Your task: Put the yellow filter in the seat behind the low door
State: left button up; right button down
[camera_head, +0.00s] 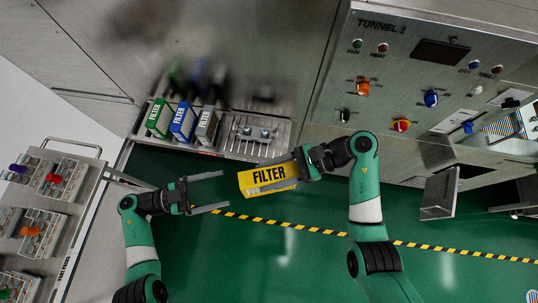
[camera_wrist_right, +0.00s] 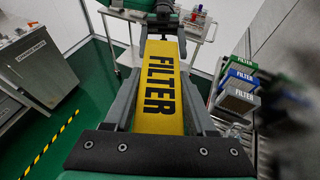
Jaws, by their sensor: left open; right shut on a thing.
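The yellow filter (camera_head: 267,178), a block marked FILTER, is held clear of the floor by my right gripper (camera_head: 268,176). The wrist view shows the yellow filter (camera_wrist_right: 160,85) lengthwise between both fingers of the right gripper (camera_wrist_right: 160,75). My left gripper (camera_head: 226,190) is open and empty, just left of the filter, its fingers pointing at it without visible contact. A grey low door (camera_head: 440,194) stands swung out at the lower right of the machine. A dark opening (camera_head: 466,172) shows beside it; the seat inside cannot be made out.
Green (camera_head: 158,118), blue (camera_head: 183,122) and grey (camera_head: 207,126) filters stand in a metal rack (camera_head: 222,149), with an empty place to their right. A control panel (camera_head: 425,75) is above the door. A cart (camera_head: 85,160) with parts stands left. Green floor lies in front.

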pick_arm(q)
jog(key=w+a+r+n+t+y, duration=0.25)
jog(key=w+a+r+t, duration=0.25)
jog(key=w+t, duration=0.25)
jog(key=w+a+r+n+t+y, duration=0.1)
jog(key=w+a+r+t+y, duration=0.4)
jog(key=w, duration=0.3)
jog(key=w+a+r+n+t+y, duration=0.1)
jog(key=a+r+n+t+y, duration=0.35)
jog(key=a+r+y, duration=0.5)
jog(key=a+r+n+t+y, duration=0.45)
jog(key=r+n+y, duration=0.2)
jog(key=r, duration=0.65)
notch_tip(320, 180, up, 10)
jog(key=s+n+g+y, duration=0.2)
jog(key=n+g+y, duration=0.1)
jog(key=n+y, duration=0.25)
jog(key=s+d+r+m+t+h, duration=0.2)
jog(key=s+d+r+h, duration=0.3)
jog(key=d+r, duration=0.3)
jog(key=s+d+r+m+t+h, duration=0.2)
jog(key=s+d+r+h, duration=0.4)
jog(key=d, duration=0.6)
jog(key=shift+s+r+t+h, duration=0.3)
jog(key=shift+r+t+h, duration=0.25)
jog(key=shift+r+h, duration=0.5)
jog(key=shift+f, duration=0.2)
